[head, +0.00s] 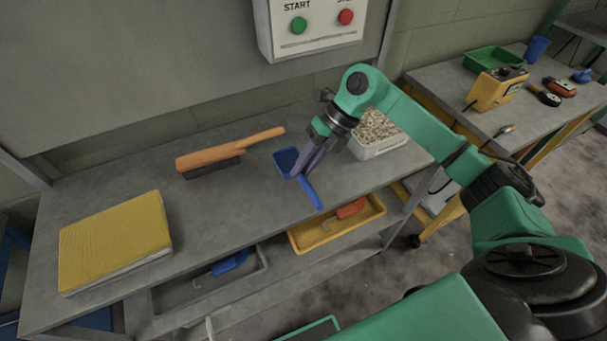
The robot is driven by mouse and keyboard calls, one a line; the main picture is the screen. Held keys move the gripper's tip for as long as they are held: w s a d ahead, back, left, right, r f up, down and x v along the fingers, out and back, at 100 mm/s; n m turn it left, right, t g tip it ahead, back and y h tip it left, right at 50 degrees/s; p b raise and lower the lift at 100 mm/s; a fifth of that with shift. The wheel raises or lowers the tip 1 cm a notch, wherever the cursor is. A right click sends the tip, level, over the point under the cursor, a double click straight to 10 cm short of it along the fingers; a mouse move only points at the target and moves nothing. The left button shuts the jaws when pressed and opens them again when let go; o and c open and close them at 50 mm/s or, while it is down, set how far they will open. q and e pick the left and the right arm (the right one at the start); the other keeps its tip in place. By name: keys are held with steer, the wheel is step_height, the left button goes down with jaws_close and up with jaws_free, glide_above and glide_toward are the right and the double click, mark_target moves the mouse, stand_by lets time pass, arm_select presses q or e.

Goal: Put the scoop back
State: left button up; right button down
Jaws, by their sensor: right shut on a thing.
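A blue scoop (286,158) is on or just above the grey bench, its handle (312,195) pointing toward the bench's front edge. My right gripper (296,175) reaches down from the right and is shut on the scoop where the handle meets the pan. The fingers hide part of the scoop. I cannot tell whether the scoop touches the bench top. My left gripper is not in view.
A wooden brush (225,150) lies left of the scoop. A yellow pad (115,240) lies at the bench's left. A white bin of pale pieces (380,146) stands right of the gripper. A yellow tray (335,230) sits on the shelf below. A control panel (320,20) is above.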

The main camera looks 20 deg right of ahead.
mark_target(304, 179)
steer(key=f, duration=0.3)
steer(key=shift+s+f, duration=0.2)
steer(key=shift+f, duration=0.15)
steer(key=c, duration=0.8)
jaws_free()
steer(key=b+v, duration=0.2)
steer(key=v, duration=1)
steer(key=shift+r, duration=0.1)
